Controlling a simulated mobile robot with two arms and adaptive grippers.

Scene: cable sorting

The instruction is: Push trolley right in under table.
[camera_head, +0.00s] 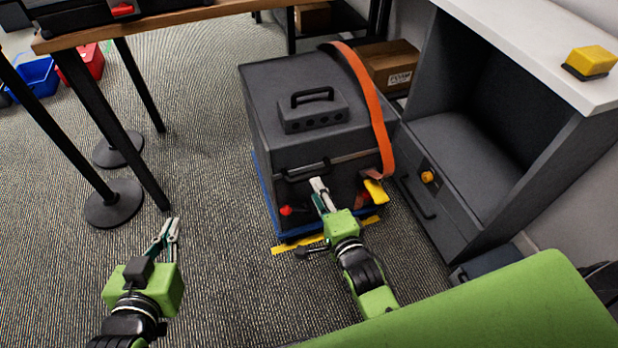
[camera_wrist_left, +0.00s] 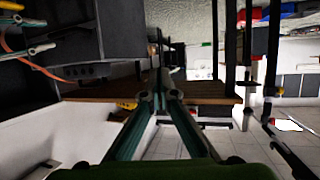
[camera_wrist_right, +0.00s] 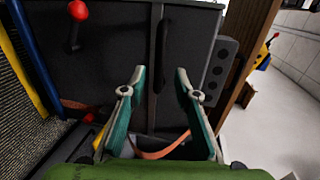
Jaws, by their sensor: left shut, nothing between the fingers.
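The trolley (camera_head: 262,130) is a dark grey box on a blue base, with an orange strap over its right side. It stands on the carpet in front of the wooden-topped table (camera_head: 205,14). Its front has a bar handle (camera_head: 308,170), which also shows in the right wrist view (camera_wrist_right: 163,55), and a red knob (camera_head: 286,210). My right gripper (camera_head: 319,194) is at the trolley's front, just below the bar handle; its fingers are apart with nothing between them. Contact with the front cannot be told. My left gripper (camera_head: 170,232) is shut and empty, over the carpet left of the trolley.
A grey cabinet (camera_head: 520,165) with a white top stands close on the trolley's right. A cardboard box (camera_head: 388,64) is behind. Black posts with round bases (camera_head: 114,203) stand at left. A yellow floor strip (camera_head: 298,245) lies at the trolley's front. Carpet between posts and trolley is clear.

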